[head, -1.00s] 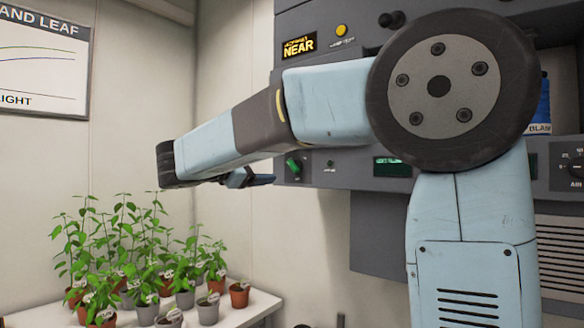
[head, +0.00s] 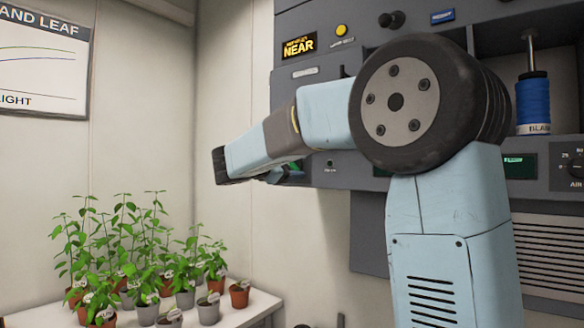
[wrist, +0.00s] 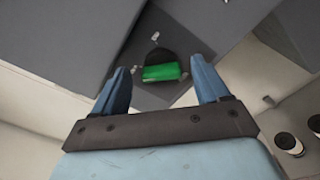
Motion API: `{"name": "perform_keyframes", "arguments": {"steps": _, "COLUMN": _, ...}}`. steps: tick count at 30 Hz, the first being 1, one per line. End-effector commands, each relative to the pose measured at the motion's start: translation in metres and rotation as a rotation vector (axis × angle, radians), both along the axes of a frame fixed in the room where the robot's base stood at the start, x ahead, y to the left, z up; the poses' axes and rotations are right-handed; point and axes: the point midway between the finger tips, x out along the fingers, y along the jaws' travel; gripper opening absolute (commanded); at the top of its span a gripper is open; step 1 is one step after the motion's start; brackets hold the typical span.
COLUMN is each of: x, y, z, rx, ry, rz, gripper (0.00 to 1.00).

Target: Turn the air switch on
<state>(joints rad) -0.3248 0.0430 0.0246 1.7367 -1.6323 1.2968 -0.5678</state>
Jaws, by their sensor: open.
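A green-handled rotary switch (wrist: 160,73) on a dark round base sits on a grey panel in the wrist view. Its handle lies nearly crosswise between my fingers. In the head view only a sliver of green (head: 297,165) shows behind my arm, and its label cannot be read. My gripper (wrist: 160,80) is open and empty, with one finger on each side of the switch in the picture. I cannot tell how far the fingertips are from the panel. In the head view my forearm mostly hides the gripper.
The grey machine (head: 375,215) has a lit NEAR sign (head: 299,46), a yellow button (head: 341,30) and a blue spool (head: 533,103). A dark dial (head: 576,165) at far right has small lettering. Potted plants (head: 150,270) stand on a white table (head: 245,308) at lower left.

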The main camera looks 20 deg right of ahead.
Motion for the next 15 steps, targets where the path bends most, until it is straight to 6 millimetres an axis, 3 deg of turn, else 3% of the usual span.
{"name": "perform_keyframes", "arguments": {"steps": 12, "x": 0.0045, "y": -0.0071, "z": -0.0002, "rx": 0.001, "ry": 0.000, "rz": -0.001, "gripper": 0.75}}
{"name": "perform_keyframes", "arguments": {"steps": 15, "x": 0.0045, "y": -0.0071, "z": -0.0003, "rx": 0.001, "ry": 0.000, "rz": -0.001, "gripper": 0.66}}
